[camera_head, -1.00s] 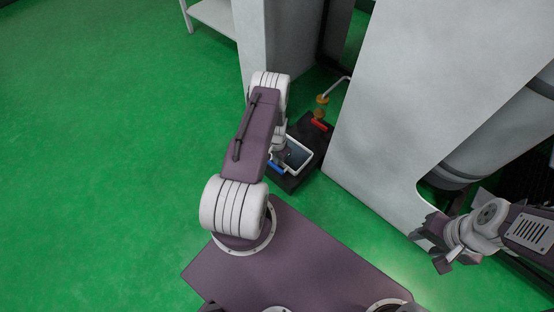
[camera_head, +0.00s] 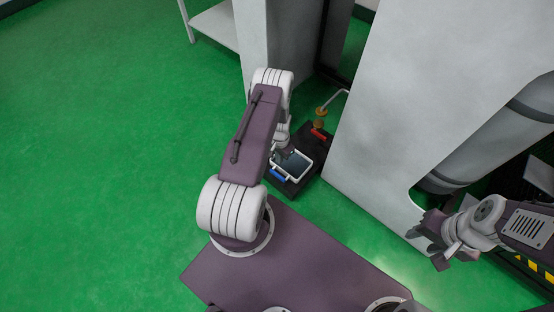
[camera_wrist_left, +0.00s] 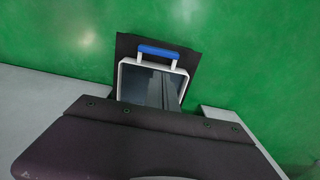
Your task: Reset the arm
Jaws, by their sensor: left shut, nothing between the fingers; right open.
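My left arm reaches forward in the head view, and its link hides most of the left gripper (camera_head: 284,151). What shows of this gripper is close over a white-rimmed tray (camera_head: 306,172) with a blue handle (camera_head: 279,175). The left gripper is shut and empty. The tray also shows in the left wrist view (camera_wrist_left: 126,78), its lower part hidden by my own dark wrist part; no fingertips show there. My right gripper (camera_head: 428,241) is open and empty at the right, in front of the large grey structure.
The tray sits on a black base (camera_head: 316,150) that also carries a red part (camera_head: 319,134) and a yellow-brown fitting with a white lever (camera_head: 321,113). A tall grey panel (camera_head: 390,110) stands right of it. Green floor (camera_head: 100,150) is clear at left.

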